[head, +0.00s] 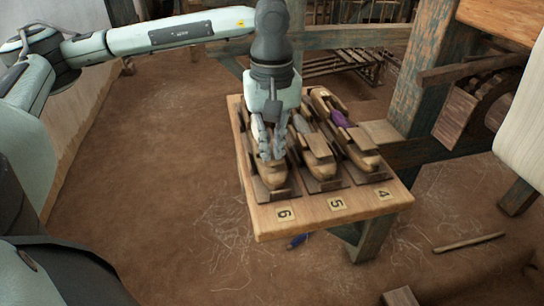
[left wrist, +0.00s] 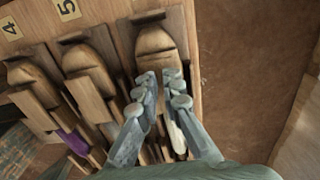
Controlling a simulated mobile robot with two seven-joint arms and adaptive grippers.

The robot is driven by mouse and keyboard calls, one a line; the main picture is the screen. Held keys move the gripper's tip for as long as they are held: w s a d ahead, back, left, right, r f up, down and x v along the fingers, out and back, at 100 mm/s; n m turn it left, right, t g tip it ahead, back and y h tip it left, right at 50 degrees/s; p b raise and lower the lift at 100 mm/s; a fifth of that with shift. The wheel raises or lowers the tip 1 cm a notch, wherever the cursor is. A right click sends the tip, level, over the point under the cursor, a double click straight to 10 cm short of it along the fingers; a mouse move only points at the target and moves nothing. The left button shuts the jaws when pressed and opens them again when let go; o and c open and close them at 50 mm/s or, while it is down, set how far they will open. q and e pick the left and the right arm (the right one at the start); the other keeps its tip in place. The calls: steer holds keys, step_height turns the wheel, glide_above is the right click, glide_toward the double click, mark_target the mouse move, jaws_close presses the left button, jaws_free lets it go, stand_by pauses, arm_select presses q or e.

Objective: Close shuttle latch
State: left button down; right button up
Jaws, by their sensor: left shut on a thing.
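Three wooden shuttles lie side by side on a small wooden bench (head: 300,218). The shuttle by label 6 (head: 272,178) is under my left gripper (head: 268,152), which points down at it. In the left wrist view, that shuttle's rounded end (left wrist: 155,42) shows just beyond my left gripper (left wrist: 162,84). The fingers are shut on its latch, which they mostly hide. A pale bobbin (left wrist: 177,136) shows beside the right finger. The shuttle by label 5 (head: 322,170) has a wooden latch block (head: 317,147) on top. The shuttle by label 4 (head: 366,161) holds purple thread (head: 341,118).
A weathered loom post (head: 418,75) and beam stand behind and right of the bench. A white cloth roll (head: 522,125) is at the far right. A blue item (head: 297,241) and a stick (head: 469,242) lie on the floor. The floor left of the bench is clear.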

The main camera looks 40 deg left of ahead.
stand_by(0.3)
arm_select(q)
steer(key=c, duration=1.9)
jaws_free()
steer(key=shift+c, duration=0.2)
step_height(320, 180, up, 12)
